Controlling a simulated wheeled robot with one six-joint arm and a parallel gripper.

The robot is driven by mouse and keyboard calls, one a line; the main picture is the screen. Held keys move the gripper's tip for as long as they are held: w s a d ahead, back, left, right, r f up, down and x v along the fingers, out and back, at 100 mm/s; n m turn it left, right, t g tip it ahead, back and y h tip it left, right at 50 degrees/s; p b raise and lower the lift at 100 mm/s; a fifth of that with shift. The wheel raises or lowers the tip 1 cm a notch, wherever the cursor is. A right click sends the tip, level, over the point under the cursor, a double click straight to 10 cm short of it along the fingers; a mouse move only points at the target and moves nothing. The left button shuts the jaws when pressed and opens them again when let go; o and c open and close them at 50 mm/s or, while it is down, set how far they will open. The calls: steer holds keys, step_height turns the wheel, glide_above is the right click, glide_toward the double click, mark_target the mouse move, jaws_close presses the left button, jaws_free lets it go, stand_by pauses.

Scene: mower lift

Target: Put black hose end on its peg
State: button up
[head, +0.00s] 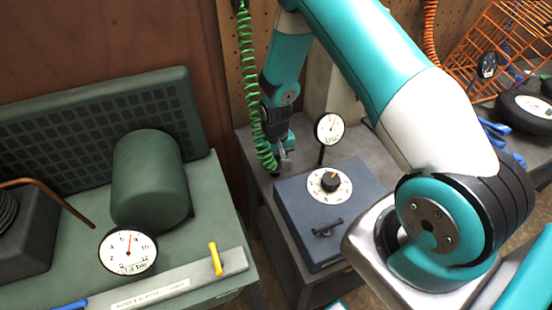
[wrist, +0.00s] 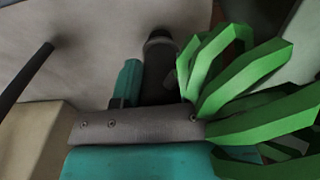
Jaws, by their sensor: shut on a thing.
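My gripper (head: 284,158) is low over the grey bench at the back, left of the small dial gauge. In the wrist view my gripper (wrist: 138,100) is shut on a black hose end (wrist: 160,62), a dark stubby cylinder with a wider collar. Green coiled hose (wrist: 245,75) bunches right beside it. I cannot make out a peg for certain in either view.
A blue-grey box with a dial (head: 322,215) and the gauge on a thin post (head: 330,129) stand close right of my gripper. A green machine with a cylinder (head: 150,180) is at left. An orange wire basket (head: 505,50) and a wheel (head: 528,113) are at far right.

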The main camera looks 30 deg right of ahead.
steer(key=o, duration=0.8)
steer(key=shift+f, duration=0.1)
steer(key=shift+r+p, duration=4)
steer(key=shift+r, duration=1.6)
